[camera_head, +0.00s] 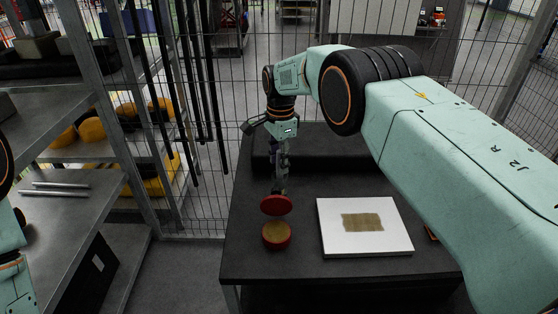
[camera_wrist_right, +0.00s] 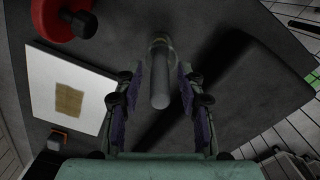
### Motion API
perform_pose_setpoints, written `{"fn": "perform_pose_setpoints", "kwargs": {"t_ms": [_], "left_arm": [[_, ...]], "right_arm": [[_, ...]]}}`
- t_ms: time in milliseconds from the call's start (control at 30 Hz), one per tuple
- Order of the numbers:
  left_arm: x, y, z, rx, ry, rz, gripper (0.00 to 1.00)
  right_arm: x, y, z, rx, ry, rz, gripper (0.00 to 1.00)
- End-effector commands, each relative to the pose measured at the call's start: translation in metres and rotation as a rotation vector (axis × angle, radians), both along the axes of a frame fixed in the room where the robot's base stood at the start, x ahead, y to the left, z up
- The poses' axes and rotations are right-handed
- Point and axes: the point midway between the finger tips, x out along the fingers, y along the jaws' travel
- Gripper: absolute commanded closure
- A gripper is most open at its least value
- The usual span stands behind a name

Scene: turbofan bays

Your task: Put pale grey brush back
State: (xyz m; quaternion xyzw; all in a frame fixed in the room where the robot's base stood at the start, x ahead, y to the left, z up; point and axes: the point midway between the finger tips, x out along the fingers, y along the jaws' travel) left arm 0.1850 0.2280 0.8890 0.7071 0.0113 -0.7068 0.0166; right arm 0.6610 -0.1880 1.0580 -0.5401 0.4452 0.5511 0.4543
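The pale grey brush (camera_wrist_right: 160,88) shows in the right wrist view as a grey cylinder pointing toward the camera. It lies between the two fingers of my right gripper (camera_wrist_right: 161,75). The fingers stand apart, with a narrow gap visible on each side of it. In the head view my right gripper (camera_head: 280,172) points down over the black table, behind the red disc; I cannot make out the brush there. Only part of my left arm shows at the left edge, and its gripper is out of view.
A red disc (camera_head: 277,205) and a red round dish with a yellowish top (camera_head: 277,236) are at the black table's (camera_head: 255,271) left front. A white board (camera_head: 336,243) with a brown patch (camera_head: 362,222) lies right of them. Metal shelves stand left; wire fencing stands behind.

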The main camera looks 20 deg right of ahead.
Motion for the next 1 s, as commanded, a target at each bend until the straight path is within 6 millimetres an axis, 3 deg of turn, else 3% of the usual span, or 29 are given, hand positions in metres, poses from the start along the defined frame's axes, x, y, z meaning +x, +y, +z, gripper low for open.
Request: {"fn": "perform_pose_setpoints", "kwargs": {"t_ms": [300,500,700,1000], "left_arm": [[0.0,0.0,-0.01,0.0,0.0,0.0,0.54],[0.0,0.0,-0.012,0.0,0.0,0.0,0.54],[0.0,0.0,-0.012,0.0,0.0,0.0,0.54],[0.0,0.0,-0.012,0.0,0.0,0.0,0.54]], "right_arm": [[0.002,-0.001,0.068,0.001,-0.008,0.0,0.61],[0.001,-0.002,0.099,0.001,-0.006,0.0,0.61],[0.001,-0.002,0.113,0.001,-0.005,0.0,0.61],[0.001,-0.002,0.114,0.001,-0.004,0.0,0.61]]}}
